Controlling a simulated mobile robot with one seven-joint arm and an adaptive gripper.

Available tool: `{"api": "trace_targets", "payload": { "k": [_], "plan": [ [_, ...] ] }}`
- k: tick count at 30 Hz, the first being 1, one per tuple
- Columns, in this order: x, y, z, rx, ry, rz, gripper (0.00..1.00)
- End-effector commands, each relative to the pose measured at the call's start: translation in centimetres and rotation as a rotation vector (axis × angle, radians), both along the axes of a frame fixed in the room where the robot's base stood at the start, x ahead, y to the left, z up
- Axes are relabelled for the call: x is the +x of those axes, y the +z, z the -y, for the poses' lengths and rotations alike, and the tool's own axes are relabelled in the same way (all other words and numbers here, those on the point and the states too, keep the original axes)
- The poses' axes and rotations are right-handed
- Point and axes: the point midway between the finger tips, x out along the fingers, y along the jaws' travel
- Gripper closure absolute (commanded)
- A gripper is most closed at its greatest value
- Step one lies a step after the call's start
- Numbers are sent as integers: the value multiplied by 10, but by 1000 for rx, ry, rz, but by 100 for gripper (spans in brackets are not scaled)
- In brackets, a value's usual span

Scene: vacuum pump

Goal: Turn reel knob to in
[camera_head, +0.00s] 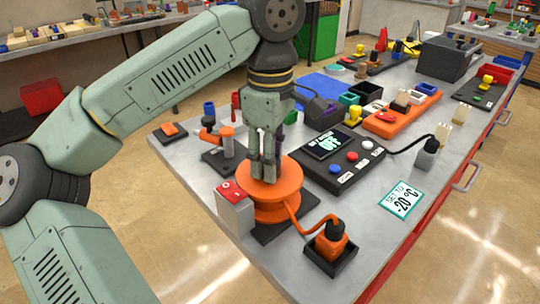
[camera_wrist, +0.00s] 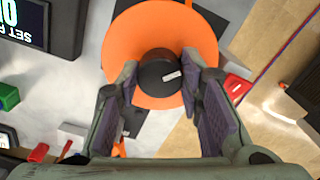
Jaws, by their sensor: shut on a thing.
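The orange reel (camera_head: 290,183) stands on a dark base near the front left of the bench. In the wrist view the reel's orange disc (camera_wrist: 195,38) fills the upper middle. A round black knob (camera_wrist: 156,74) with a short white mark sits on top of it. My gripper (camera_head: 263,170) points down at the reel's top, its fingers on either side of the knob and shut on it. In the head view the fingers hide most of the knob. The wrist view shows both purple-padded fingers. The white mark points toward the right finger.
A white box with a red top (camera_head: 233,193) stands close left of the reel. An orange cable runs to an orange plug (camera_head: 331,241) in a black holder. A black control panel (camera_head: 330,165) and a "set to" card (camera_head: 400,199) lie to the right.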

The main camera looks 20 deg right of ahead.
Motion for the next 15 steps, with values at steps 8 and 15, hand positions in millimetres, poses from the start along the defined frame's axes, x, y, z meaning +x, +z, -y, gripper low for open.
{"api": "trace_targets", "payload": {
  "k": [8, 15],
  "plan": [
    [0, 1, 0, -2, -262, -1, 94],
    [0, 1, 0, -1, -484, 0, 94]
  ]
}}
